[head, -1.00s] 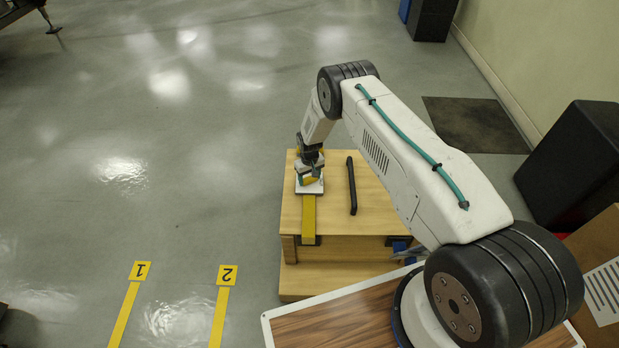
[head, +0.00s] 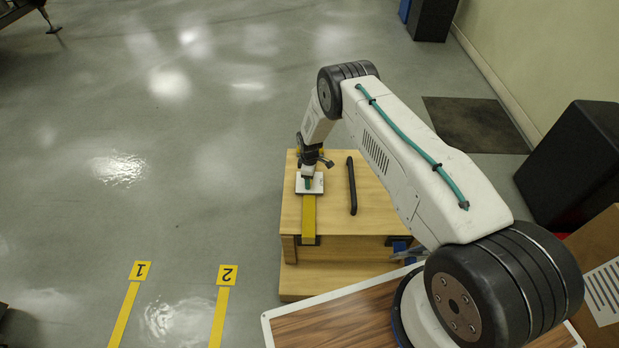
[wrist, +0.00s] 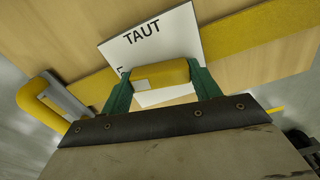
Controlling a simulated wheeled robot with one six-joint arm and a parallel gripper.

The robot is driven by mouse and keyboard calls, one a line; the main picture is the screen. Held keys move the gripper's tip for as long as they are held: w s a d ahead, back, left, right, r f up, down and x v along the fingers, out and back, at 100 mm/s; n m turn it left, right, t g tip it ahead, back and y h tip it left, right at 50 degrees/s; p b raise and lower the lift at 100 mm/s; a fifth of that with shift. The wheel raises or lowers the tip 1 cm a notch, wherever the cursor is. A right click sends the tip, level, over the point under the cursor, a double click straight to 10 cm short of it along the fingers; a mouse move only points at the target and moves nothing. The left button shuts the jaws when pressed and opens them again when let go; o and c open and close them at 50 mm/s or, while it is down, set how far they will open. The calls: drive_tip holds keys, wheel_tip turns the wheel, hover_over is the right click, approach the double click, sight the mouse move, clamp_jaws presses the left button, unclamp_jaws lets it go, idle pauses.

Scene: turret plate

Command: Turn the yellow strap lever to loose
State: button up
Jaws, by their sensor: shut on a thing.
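The yellow strap lever (wrist: 160,73) shows as a yellow bar in the wrist view. It lies between the two green fingers of my gripper (wrist: 163,84), which is shut on it. Behind it is a white plate (wrist: 178,33) marked TAUT; another marking at its left edge is partly hidden. In the head view my gripper (head: 308,182) is low over the white plate (head: 318,187) on the wooden box, and the lever is hidden there. A yellow strap (head: 309,215) runs from the plate toward the box's near edge.
A black bar handle (head: 352,187) lies on the wooden box (head: 378,212), right of the strap. A bent yellow tube (wrist: 38,100) shows at the left of the wrist view. Open floor lies left of the box, with yellow strips marked 1 and 2.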

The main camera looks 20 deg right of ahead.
drive_tip(key=shift+n, duration=1)
drive_tip(key=o, duration=1)
drive_tip(key=shift+d, duration=0.15)
drive_tip(key=shift+r, duration=0.1)
wheel_tip(320, 180, up, 8)
drive_tip(key=shift+f, duration=0.2)
